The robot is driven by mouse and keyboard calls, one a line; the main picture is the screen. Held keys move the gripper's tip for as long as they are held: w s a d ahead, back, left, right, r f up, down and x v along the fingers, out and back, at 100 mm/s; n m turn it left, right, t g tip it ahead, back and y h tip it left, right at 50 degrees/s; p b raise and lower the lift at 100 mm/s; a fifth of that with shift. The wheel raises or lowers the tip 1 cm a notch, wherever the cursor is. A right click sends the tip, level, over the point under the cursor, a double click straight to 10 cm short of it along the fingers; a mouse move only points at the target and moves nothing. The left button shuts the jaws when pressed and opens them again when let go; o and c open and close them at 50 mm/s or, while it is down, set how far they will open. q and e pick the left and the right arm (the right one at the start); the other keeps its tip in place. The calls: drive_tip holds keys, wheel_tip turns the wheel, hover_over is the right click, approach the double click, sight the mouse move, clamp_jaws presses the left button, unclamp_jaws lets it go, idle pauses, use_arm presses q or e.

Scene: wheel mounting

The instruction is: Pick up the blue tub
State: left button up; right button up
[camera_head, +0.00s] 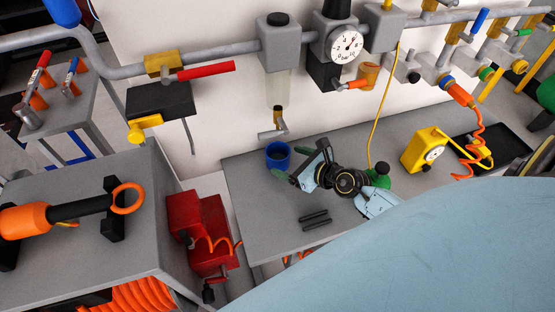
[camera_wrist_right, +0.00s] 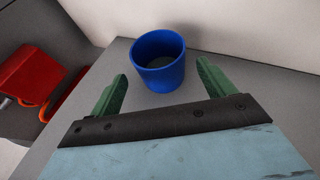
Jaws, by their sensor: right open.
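The blue tub (camera_head: 278,155) stands upright on the grey bench, near its back left, below a spout on the wall. In the right wrist view the open-topped tub (camera_wrist_right: 158,65) is centred, just ahead of my right gripper (camera_wrist_right: 163,72). Its two green fingers are spread wide, one to each side of the tub in the picture, with nothing held. In the head view my right gripper (camera_head: 292,162) is close beside the tub, on its right and near side. I cannot tell whether a finger touches it. My left gripper is not in view.
The grey bench (camera_head: 245,205) also carries two dark bars (camera_head: 314,219) and a yellow gauge box (camera_head: 425,149). A white wall with pipes and a pressure gauge (camera_head: 346,43) rises behind the tub. Red boxes (camera_head: 198,228) stand left of the bench.

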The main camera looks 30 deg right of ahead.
sight(270, 153)
drive_tip(key=shift+w+a+f, duration=0.2)
drive_tip(key=shift+w+f, duration=0.05)
drive_tip(key=shift+w, duration=0.25)
drive_tip(key=b+x, duration=0.1)
drive_tip(key=x, duration=0.4)
drive_tip(key=shift+w, duration=0.15)
drive_tip(key=shift+d+r, duration=0.1)
drive_tip(key=shift+c, duration=0.2)
drive_tip(key=c, duration=1.1)
drive_tip(key=shift+c, duration=0.2)
drive_tip(key=shift+r, duration=0.1)
